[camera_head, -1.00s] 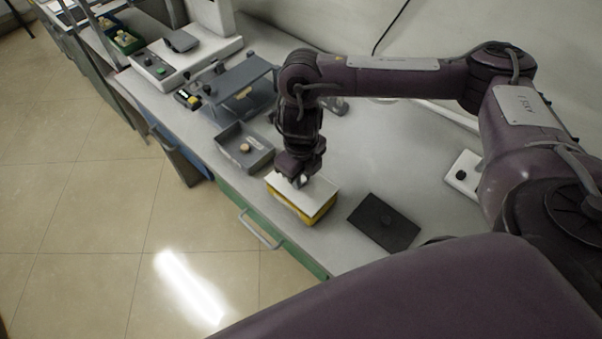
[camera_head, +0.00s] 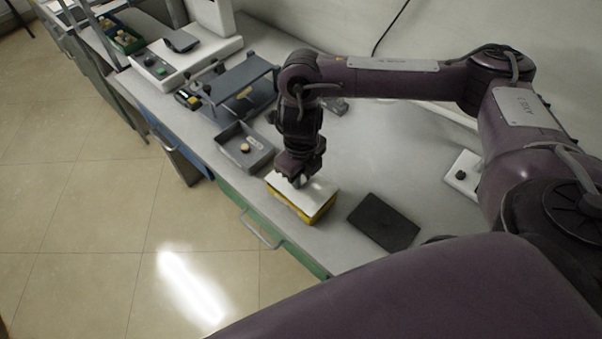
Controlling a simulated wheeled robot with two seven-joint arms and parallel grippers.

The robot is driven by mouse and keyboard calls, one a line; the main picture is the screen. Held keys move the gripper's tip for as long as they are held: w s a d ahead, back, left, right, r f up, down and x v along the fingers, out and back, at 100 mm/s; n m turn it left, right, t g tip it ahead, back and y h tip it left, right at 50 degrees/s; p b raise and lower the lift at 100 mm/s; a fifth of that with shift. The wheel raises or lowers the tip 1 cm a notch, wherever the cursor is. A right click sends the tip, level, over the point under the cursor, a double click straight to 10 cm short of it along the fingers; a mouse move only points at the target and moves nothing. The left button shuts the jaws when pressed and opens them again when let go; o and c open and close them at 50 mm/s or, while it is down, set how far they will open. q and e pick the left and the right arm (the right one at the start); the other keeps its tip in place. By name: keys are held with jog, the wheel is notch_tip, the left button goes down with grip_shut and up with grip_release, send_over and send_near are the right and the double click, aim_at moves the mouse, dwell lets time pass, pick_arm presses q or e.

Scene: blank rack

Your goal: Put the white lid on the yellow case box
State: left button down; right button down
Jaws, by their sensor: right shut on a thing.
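The yellow case box (camera_head: 314,219) stands on the grey workbench near its front edge. The white lid (camera_head: 314,200) lies flat over the top of the box, and the two look lined up. I cannot tell whether the lid is fully seated. My right gripper (camera_head: 299,181) reaches down from above and is shut on the lid near its back-left part. The gripper hides some of the lid's upper side. My left gripper is out of view.
A grey tray (camera_head: 262,160) with a small round tan piece stands just left of the box. A dark flat plate (camera_head: 384,222) lies to the right. A grey raised stand (camera_head: 240,80) is behind the tray. Bare bench (camera_head: 385,150) lies behind the plate.

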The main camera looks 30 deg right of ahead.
dwell(0.5)
jog(key=shift+f+b, duration=0.6)
jog(key=shift+f, duration=0.2)
jog(key=c, duration=1.2)
grip_release()
notch_tip(320, 180, up, 8)
jog(key=shift+f+p, duration=0.1)
jog(key=shift+p, duration=1.05)
jog(key=shift+a, duration=0.15)
